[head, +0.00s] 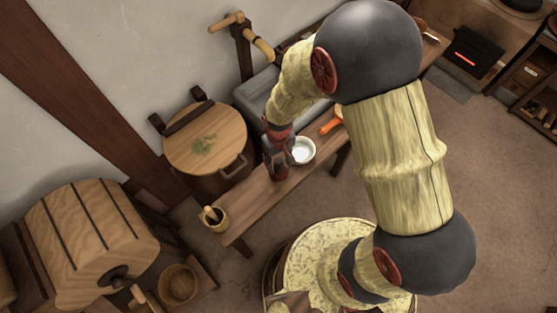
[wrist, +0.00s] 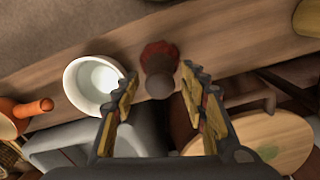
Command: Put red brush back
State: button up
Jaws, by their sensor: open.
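The red brush (wrist: 160,54), a dark red piece with a rounded brown knob toward the camera, stands on the wooden bench (wrist: 225,35) in the wrist view. My gripper (wrist: 160,77) is open, with one finger on each side of the knob and a visible gap to both. I cannot tell how far the fingertips are above it. In the head view my gripper (head: 279,156) hangs over the bench (head: 252,205) just left of a white bowl (head: 310,157), and mostly hides the brush there. The bowl also shows close to the left finger in the wrist view (wrist: 73,90).
An orange handled object (head: 331,124) lies beyond the bowl. A wooden cup with a tool (head: 215,222) stands at the bench's near end. A round lid with green herbs (head: 225,135) tops a barrel beside the bench. A grey basin (head: 262,88) is behind.

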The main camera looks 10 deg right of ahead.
jog(key=s+d+r+m+t+p, duration=0.1)
jog(key=d+r, duration=0.2)
jog(key=r, duration=1.1)
jog(key=s+d+r+m+t+p, duration=0.1)
jog(key=d+r+t+p, duration=0.15)
jog(key=r, duration=1.15)
jog(key=s+d+r+m+t, duration=0.1)
jog(key=s+d+r+t, duration=0.1)
jog(key=s+d+r, duration=0.4)
jog(key=s+r, duration=0.4)
jog(key=r, duration=0.1)
jog(key=shift+s+d+r+m+b, duration=0.2)
jog(key=shift+d+m+b, duration=0.1)
jog(key=shift+b, duration=0.1)
notch_tip(320, 180, down, 3)
jog(key=b, duration=0.2)
jog(key=shift+r+b, duration=0.15)
jog(key=shift+b, duration=0.25)
jog(key=shift+c, duration=0.6)
